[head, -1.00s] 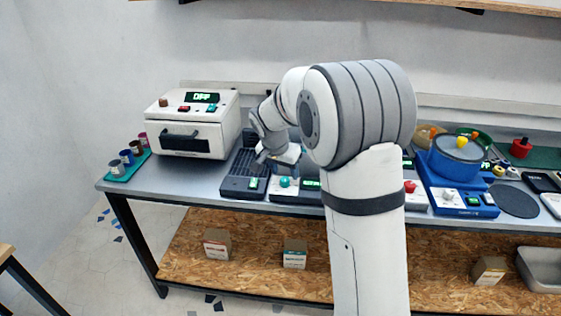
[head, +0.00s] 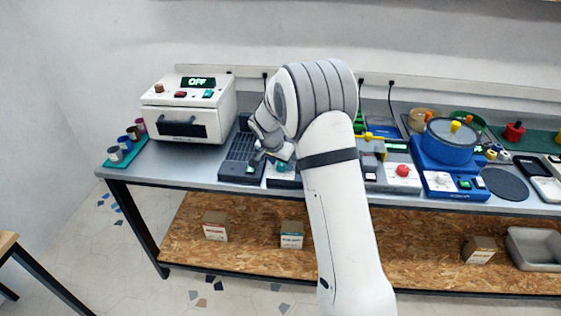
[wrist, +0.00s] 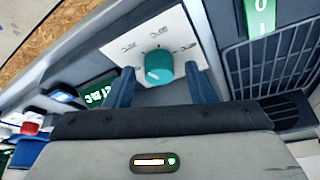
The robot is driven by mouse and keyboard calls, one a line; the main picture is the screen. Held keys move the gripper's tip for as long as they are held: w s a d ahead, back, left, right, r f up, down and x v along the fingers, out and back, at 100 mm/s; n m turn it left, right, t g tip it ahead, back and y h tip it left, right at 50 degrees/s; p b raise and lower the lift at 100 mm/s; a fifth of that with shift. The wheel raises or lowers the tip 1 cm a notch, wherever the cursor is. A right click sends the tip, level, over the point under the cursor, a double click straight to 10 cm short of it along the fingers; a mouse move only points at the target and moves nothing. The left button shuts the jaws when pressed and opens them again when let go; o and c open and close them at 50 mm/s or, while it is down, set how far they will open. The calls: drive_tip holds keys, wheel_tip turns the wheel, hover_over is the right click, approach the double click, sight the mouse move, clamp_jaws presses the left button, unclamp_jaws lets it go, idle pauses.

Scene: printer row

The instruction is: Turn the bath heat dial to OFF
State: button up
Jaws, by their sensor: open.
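A teal dial (wrist: 159,67) on a white plate with printed marks sits in the wrist view. My gripper (wrist: 160,78) is open, with one blue-grey finger on each side of it. I cannot tell whether the fingers touch it. The marks are too blurred to read, so its setting is unclear. In the head view the teal dial (head: 281,167) shows just below my gripper (head: 270,154), partly covered. No readable label names the bath. A blue pot (head: 446,145) on a blue base with a white knob (head: 440,181) stands further right.
A black grille unit (head: 242,148) stands left of the dial, beside a white oven (head: 187,108) whose display reads OFF. A red knob (head: 403,170) on a white unit is to the right. A small lit green display (wrist: 100,96) is close to the dial's plate.

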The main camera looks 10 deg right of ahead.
drive_tip(key=shift+c, duration=0.3)
drive_tip(key=c, duration=0.9)
